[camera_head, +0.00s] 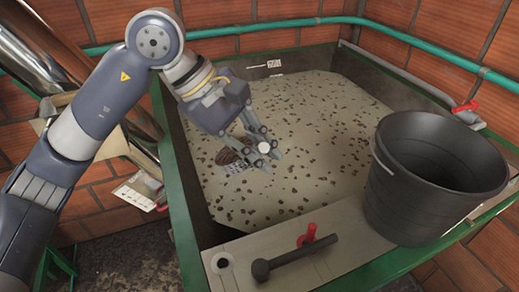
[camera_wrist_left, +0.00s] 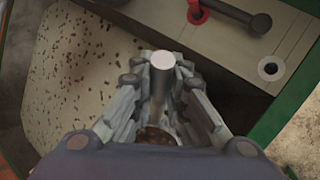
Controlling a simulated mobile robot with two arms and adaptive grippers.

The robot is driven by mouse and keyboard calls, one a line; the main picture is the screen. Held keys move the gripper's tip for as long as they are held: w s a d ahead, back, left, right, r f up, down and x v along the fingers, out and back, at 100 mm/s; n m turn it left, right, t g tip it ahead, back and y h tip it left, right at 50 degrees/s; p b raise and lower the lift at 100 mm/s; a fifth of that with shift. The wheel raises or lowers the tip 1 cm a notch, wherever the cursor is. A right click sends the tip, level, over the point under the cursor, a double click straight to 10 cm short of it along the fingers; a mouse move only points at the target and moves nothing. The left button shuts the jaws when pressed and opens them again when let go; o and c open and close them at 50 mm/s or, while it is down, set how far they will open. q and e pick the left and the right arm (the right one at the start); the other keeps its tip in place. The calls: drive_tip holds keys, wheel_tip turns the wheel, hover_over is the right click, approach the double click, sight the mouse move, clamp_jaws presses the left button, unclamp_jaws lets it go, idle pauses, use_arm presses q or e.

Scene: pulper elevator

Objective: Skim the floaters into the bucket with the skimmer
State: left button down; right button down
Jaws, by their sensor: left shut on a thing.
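My left gripper (camera_head: 264,148) is shut on the handle of the skimmer, over the left part of the tank. The skimmer's pale round handle end (camera_wrist_left: 162,61) points up between the fingers in the left wrist view. Its mesh head (camera_head: 234,166) is low beside the gripper, at or near the liquid; brown matter shows at it, but I cannot tell how much it holds. Dark floaters (camera_head: 318,124) are scattered over the tank's grey-beige liquid. The black bucket (camera_head: 415,205) stands upright on the tank's front right ledge. Its bottom inside is hidden. My right gripper is not in view.
A black lever (camera_head: 300,257) and a red valve handle (camera_head: 308,236) lie on the front ledge (camera_head: 345,240), left of the bucket. The tank has a green frame (camera_head: 179,215). Teal pipes (camera_head: 430,50) and brick walls close off the back and right.

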use_arm(q)
wheel_tip(320, 180, up, 3)
drive_tip(key=shift+r+p, duration=0.15)
drive_tip(key=shift+p, duration=1.05)
drive_tip(key=shift+r, duration=0.25)
drive_tip(key=shift+r+p, duration=1.25)
drive_tip(key=shift+r, duration=1.65)
drive_tip(key=s+d+f+t+y+b, duration=0.1)
drive_tip(key=d+f+y, duration=0.2)
drive_tip(key=f+y, duration=0.2)
drive_tip(key=shift+d+f+m+y, duration=0.3)
drive_tip(key=shift+d+f, duration=0.1)
